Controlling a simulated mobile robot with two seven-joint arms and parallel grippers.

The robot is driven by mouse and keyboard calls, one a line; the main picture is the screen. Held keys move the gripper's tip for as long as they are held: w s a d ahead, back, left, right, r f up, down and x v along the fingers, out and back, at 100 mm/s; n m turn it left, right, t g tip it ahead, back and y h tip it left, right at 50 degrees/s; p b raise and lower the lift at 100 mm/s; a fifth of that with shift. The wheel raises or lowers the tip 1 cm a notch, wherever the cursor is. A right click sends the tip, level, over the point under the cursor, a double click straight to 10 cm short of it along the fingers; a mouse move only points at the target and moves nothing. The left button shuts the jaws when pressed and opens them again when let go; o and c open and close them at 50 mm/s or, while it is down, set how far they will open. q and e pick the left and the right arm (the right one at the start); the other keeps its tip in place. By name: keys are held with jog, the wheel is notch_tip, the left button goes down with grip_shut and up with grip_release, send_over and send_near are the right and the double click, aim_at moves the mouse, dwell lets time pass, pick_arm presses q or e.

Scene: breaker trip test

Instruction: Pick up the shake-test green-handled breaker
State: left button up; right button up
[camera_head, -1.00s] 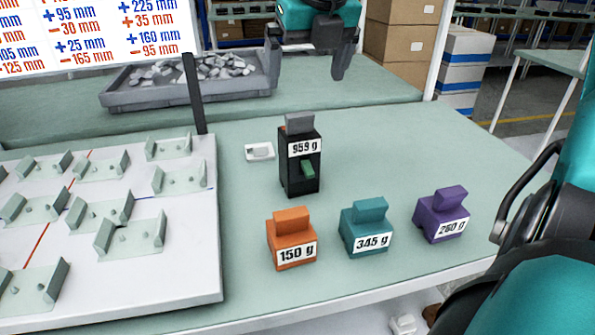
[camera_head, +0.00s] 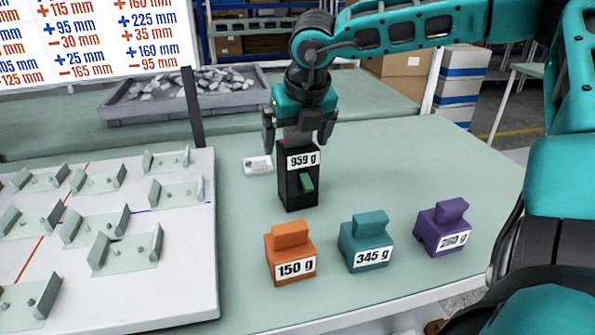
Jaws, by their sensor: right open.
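The green-handled breaker (camera_head: 298,190) is a black upright block with a small green handle on its front and a "959 g" label. It stands on the pale green table. My right gripper (camera_head: 298,140) is pointed down over it, open, with one finger on each side of the grey top piece of the breaker. I cannot tell whether the fingers touch it. My left gripper is not in view.
Orange (camera_head: 290,255), teal (camera_head: 366,242) and purple (camera_head: 442,228) weights stand in front and to the right. A small white object (camera_head: 257,165) lies left of the breaker. A white board (camera_head: 160,285) with clear holders fills the left. A grey tray (camera_head: 150,110) of pieces stands behind.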

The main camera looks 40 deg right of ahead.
jog(key=shift+w+f, duration=0.1)
jog(key=shift+f, duration=0.15)
jog(key=shift+c, duration=0.3)
grip_shut()
jog(key=shift+w+r, duration=0.1)
jog(key=shift+r, duration=0.05)
dwell(0.6)
